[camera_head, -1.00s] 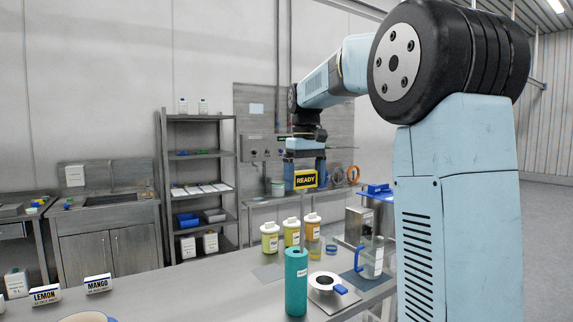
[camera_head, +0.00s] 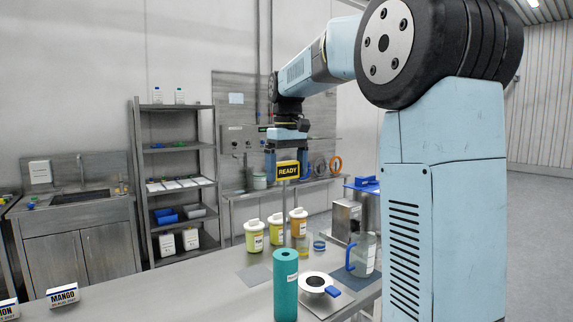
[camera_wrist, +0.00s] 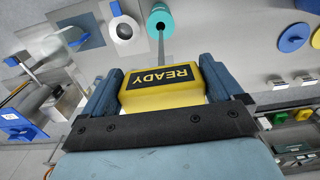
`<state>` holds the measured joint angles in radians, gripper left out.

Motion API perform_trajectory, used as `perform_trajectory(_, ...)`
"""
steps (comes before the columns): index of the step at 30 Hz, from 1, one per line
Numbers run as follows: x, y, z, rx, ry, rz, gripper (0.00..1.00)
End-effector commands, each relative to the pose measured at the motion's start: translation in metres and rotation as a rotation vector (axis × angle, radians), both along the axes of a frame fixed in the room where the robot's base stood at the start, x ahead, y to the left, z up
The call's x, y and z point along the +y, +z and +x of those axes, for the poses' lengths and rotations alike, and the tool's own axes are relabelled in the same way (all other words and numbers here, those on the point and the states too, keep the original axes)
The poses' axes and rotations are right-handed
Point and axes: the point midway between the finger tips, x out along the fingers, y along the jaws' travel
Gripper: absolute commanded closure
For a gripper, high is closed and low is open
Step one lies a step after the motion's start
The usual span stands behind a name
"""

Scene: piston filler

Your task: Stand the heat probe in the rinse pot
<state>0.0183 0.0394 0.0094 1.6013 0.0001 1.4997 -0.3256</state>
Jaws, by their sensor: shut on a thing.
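My gripper (camera_head: 288,168) is shut on the yellow block marked READY, the head of the heat probe (camera_head: 288,170). In the wrist view the probe's head (camera_wrist: 163,86) sits between the dark blue fingers. Its thin grey stem points down toward a tall teal cylinder (camera_head: 286,288) on the steel counter, which I take to be the rinse pot. The cylinder's round top (camera_wrist: 160,18) lies at the stem's far end in the wrist view.
A white ring-shaped dish (camera_head: 313,283) with a blue tab stands right of the cylinder, with a blue-handled clear jug (camera_head: 364,254) beyond it. A MANGO sign (camera_head: 63,295) is at left; the counter between is clear.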

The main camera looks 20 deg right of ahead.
Motion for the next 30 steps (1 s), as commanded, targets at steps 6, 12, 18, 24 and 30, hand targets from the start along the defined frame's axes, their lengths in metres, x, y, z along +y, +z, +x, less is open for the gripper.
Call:
perform_trajectory(6, 0.0004, -0.0089, -0.0002, 0.0, 0.0, 0.0, 0.37)
perform_trajectory(12, 0.0005, -0.0094, -0.0001, 0.0, 0.001, 0.0, 0.37)
perform_trajectory(18, 0.0, -0.0091, -0.0017, 0.0, 0.0, 0.0, 0.37)
perform_trajectory(24, -0.001, -0.009, -0.0046, 0.0, 0.0, 0.0, 0.37)
perform_trajectory(30, -0.0011, -0.0094, -0.0046, 0.0, 0.0, 0.0, 0.37)
